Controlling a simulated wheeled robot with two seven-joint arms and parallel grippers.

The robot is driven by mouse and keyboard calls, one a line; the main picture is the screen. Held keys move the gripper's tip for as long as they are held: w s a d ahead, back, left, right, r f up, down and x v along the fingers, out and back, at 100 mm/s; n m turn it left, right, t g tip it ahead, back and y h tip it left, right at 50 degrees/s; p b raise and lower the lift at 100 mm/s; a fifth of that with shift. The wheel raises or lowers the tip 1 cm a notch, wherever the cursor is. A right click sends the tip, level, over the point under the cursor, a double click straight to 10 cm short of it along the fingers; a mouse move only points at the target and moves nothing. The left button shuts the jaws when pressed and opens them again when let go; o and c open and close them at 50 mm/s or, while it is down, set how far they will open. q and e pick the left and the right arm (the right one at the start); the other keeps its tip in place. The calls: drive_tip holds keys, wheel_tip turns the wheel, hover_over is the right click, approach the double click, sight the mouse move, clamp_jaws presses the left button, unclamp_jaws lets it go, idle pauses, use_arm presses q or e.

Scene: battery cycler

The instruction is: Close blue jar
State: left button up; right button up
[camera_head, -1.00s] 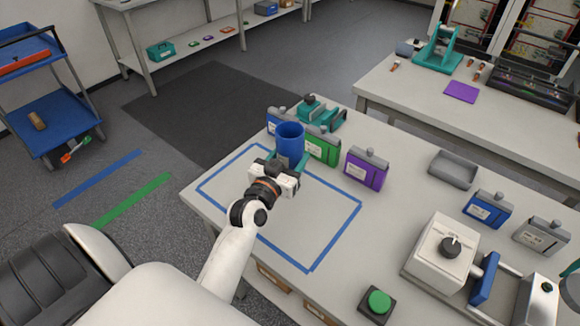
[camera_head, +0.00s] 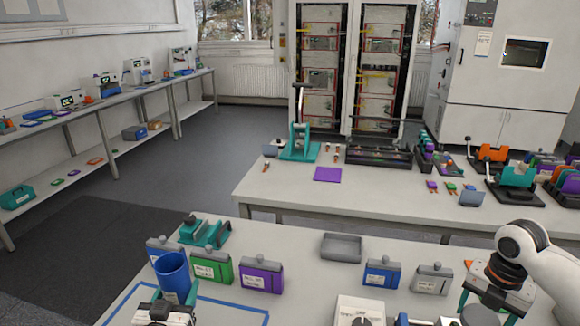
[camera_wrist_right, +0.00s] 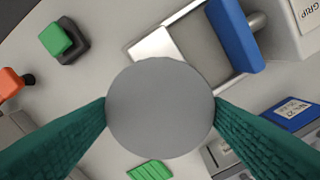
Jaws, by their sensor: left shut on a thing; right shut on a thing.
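The blue jar (camera_head: 172,272) stands upright with an open top at the lower left of the head view. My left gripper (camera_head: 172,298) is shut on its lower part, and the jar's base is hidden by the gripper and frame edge. My right gripper (camera_head: 484,308) is at the lower right of the head view, well apart from the jar. In the right wrist view, its teal fingers are shut on a round grey disc (camera_wrist_right: 160,108), seen face-on, which looks like a lid. The disc is above the bench.
Behind the jar are a teal fixture (camera_head: 205,232), a green case (camera_head: 212,268) and a purple case (camera_head: 261,275). A green button (camera_wrist_right: 56,38) shows below the right wrist.

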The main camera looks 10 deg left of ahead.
use_arm(q)
drive_tip(key=shift+s+d+f, duration=0.1)
drive_tip(key=shift+s+d, duration=0.1)
drive_tip(key=shift+d, duration=0.05)
use_arm(e)
drive_tip(key=shift+s+a+m, duration=0.15)
drive_tip(key=shift+a+m, duration=0.1)
drive_tip(key=shift+m, duration=0.05)
use_arm(q)
drive_tip(key=s+d+r+m+h, duration=0.1)
drive_tip(key=s+d+h, duration=0.1)
drive_tip(key=s+d, duration=1)
drive_tip(key=shift+s+d+r+b, duration=0.15)
drive_tip(key=shift+s+r+b, duration=0.25)
drive_tip(key=shift+s, duration=0.65)
use_arm(e)
drive_tip(key=s+a+m, duration=0.6)
drive_tip(key=s+m, duration=0.1)
drive_tip(key=m, duration=0.7)
drive_tip(key=s+a+m, duration=0.6)
drive_tip(key=s+m, duration=0.1)
drive_tip(key=m, duration=0.6)
drive_tip(key=shift+s+a+m, duration=0.4)
use_arm(q)
drive_tip(key=shift+d+m+h, duration=0.1)
drive_tip(key=shift+m+h, duration=0.2)
use_arm(e)
drive_tip(key=shift+f, duration=0.1)
